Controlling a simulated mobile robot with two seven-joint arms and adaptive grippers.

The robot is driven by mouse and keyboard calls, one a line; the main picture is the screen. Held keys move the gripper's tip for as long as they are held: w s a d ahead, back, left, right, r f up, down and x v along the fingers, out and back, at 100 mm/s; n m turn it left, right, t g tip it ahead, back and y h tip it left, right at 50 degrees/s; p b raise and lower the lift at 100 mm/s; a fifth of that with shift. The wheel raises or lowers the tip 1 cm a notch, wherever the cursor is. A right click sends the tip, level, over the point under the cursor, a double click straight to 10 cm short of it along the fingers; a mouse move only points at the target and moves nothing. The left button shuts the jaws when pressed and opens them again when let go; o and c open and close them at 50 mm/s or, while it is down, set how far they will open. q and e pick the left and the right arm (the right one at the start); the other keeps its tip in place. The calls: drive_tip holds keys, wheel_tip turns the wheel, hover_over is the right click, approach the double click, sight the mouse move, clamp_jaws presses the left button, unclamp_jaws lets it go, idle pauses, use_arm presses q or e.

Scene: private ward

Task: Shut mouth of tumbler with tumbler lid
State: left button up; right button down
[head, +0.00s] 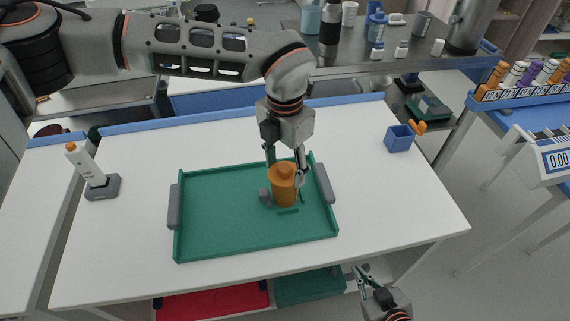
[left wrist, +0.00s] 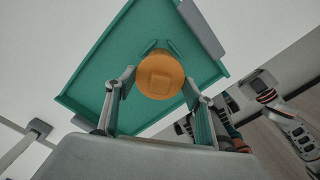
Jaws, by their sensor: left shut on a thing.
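The orange tumbler (head: 285,192) stands upright on a green tray (head: 215,235), towards its right side. The orange tumbler lid (head: 284,170) is at the tumbler's mouth; I cannot tell whether it is fully seated. In the left wrist view the round lid (left wrist: 160,76) with its squarish knob faces the camera and hides most of the tumbler. My left gripper (head: 286,168) comes down from above, its fingers on either side of the lid and shut on it. My right gripper (head: 363,270) is low, in front of the table and apart from the tray; its jaw opening is unclear.
A small grey piece (head: 265,195) is beside the tumbler. The tray has raised green walls and grey handles (head: 174,207). A white bottle with an orange tip stands on a grey stand (head: 102,188) at left. A blue box (head: 399,139) is at right. The white table between is clear.

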use_arm(q)
drive_tip(key=shift+f, duration=0.3)
idle(0.4)
drive_tip(key=o, duration=1.3)
wheel_tip(320, 180, up, 16)
drive_tip(key=p, duration=0.2)
